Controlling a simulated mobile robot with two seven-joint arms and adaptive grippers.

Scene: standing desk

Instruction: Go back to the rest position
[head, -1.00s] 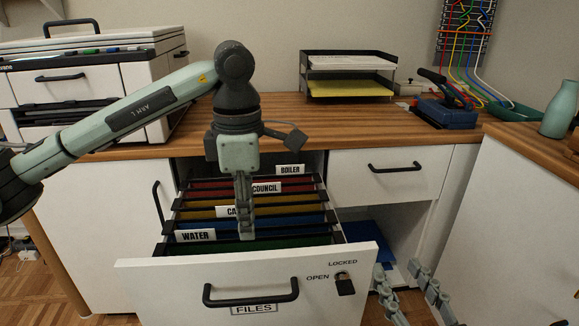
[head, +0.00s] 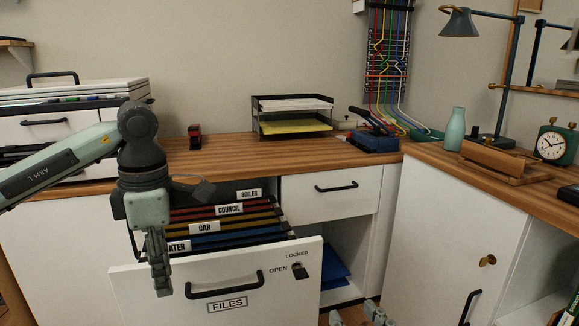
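My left gripper (head: 158,272) points down at the left front of the open files drawer (head: 215,276), overlapping its front panel in the head view. Its fingers overlap edge-on, so their gap cannot be judged; nothing is seen held. My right gripper (head: 355,317) shows only its fingertips at the bottom edge; they stand apart with nothing seen between them. The drawer holds hanging files labelled BOILER, COUNCIL, CAR and one partly hidden behind my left gripper.
On the desk stand a black paper tray (head: 291,134), a small red object (head: 195,137), a blue-based device (head: 374,142), a green bottle (head: 455,130), a lamp (head: 460,24) and a clock (head: 551,146). A white cabinet (head: 450,235) stands at right. The desktop's middle is mostly clear.

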